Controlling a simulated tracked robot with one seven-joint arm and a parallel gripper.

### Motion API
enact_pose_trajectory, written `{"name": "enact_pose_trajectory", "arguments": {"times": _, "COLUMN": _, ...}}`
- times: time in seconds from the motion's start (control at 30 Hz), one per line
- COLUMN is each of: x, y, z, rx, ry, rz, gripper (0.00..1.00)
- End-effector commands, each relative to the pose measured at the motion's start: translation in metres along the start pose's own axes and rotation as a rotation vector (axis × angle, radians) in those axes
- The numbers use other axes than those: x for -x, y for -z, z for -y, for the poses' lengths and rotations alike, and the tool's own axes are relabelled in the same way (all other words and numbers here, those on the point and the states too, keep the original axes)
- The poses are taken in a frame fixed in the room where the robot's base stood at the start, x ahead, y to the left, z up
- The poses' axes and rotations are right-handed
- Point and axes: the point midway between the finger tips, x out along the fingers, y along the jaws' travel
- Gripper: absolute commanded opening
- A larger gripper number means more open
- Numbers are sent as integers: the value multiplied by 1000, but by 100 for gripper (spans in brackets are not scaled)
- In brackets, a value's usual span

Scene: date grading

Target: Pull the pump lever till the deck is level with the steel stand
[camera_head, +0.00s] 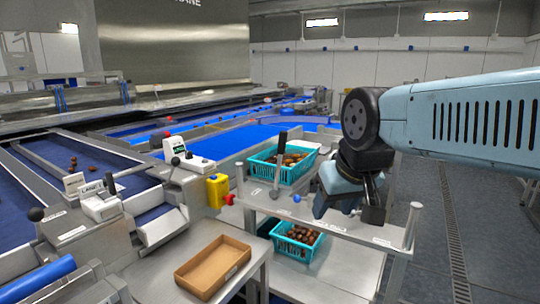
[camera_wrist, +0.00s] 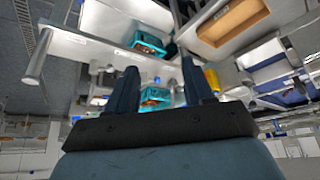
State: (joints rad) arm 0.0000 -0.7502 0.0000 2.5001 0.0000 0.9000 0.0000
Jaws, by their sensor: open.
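A lever with a black grip (camera_head: 283,142) and a thin metal stem stands upright in front of the upper teal crate; I take it to be the pump lever. The grey upper deck (camera_head: 262,203) lies below it, between short metal posts. A steel stand with a pale top (camera_head: 255,262) is at the front left of the deck; their relative heights are hard to judge. My gripper (camera_head: 372,205) hangs over the deck's right part, well right of the lever and apart from it. In the wrist view my gripper (camera_wrist: 159,80) has its two dark fingers spread, with nothing between them.
A teal crate of dates (camera_head: 305,176) is on the upper deck and another (camera_head: 292,252) is lower down. A cardboard tray (camera_head: 213,284) rests on the stand. A yellow box (camera_head: 216,190) and a red knob (camera_head: 228,199) are left of the deck. Clear floor lies right.

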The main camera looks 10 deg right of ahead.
Motion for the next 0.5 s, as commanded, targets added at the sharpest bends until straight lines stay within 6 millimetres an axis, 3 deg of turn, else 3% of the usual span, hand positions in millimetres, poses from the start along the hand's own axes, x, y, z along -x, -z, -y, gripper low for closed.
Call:
{"name": "enact_pose_trajectory", "arguments": {"times": 0.27, "x": 0, "y": 0, "z": 0, "rx": 0, "ry": 0, "rz": 0, "gripper": 52}}
{"name": "enact_pose_trajectory", "arguments": {"times": 0.37, "x": 0, "y": 0, "z": 0, "rx": 3, "ry": -2, "rz": 2, "gripper": 58}}
{"name": "enact_pose_trajectory", "arguments": {"times": 0.5, "x": -6, "y": 2, "z": -8, "rx": 75, "ry": -53, "rz": 35, "gripper": 58}}
